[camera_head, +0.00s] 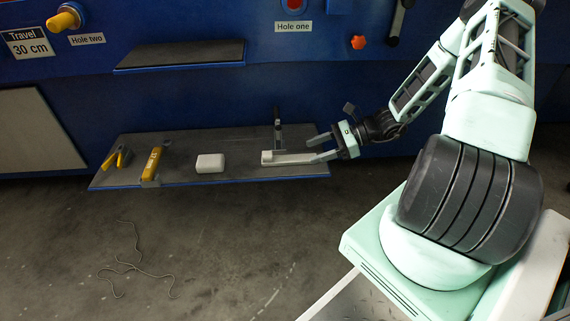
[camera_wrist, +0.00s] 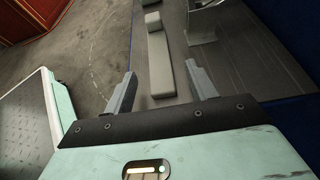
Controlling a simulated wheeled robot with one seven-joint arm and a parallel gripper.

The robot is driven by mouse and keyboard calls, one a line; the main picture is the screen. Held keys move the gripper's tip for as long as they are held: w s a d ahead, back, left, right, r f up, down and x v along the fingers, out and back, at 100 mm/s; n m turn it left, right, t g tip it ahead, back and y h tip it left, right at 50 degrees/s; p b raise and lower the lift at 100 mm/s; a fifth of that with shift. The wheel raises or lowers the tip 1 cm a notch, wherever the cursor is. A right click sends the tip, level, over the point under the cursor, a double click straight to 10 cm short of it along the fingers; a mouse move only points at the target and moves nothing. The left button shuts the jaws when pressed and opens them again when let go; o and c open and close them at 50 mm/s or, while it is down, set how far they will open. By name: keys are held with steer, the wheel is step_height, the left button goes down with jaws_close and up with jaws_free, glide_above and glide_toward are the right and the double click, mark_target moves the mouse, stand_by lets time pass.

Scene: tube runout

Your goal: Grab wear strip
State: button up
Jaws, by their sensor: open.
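The wear strip (camera_head: 290,159) looks like a pale, long flat bar with a raised block at its left end. It lies on the grey shelf (camera_head: 232,173), near the shelf's right end. In the wrist view the wear strip (camera_wrist: 160,62) runs away from me between my fingers, with its raised block at the far end. My gripper (camera_head: 320,149) is open at the right end of the strip. In the wrist view my gripper's fingers (camera_wrist: 160,92) stand apart on either side of the strip's near end, with gaps showing.
A dark upright stand (camera_head: 278,130) is just behind the strip. A white block (camera_head: 210,163), a yellow tool (camera_head: 152,163) and a yellow-and-grey clamp-like item (camera_head: 117,158) lie farther left on the shelf. The blue machine wall (camera_head: 290,80) rises behind. A cord (camera_head: 135,266) lies on the floor.

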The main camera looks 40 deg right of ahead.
mark_target(293, 158)
steer(key=b+x, duration=0.4)
steer(key=shift+a+f, duration=0.1)
steer(key=shift+a, duration=0.1)
steer(key=shift+w+a, duration=0.25)
steer(key=shift+a, duration=0.1)
steer(key=c, duration=1.1)
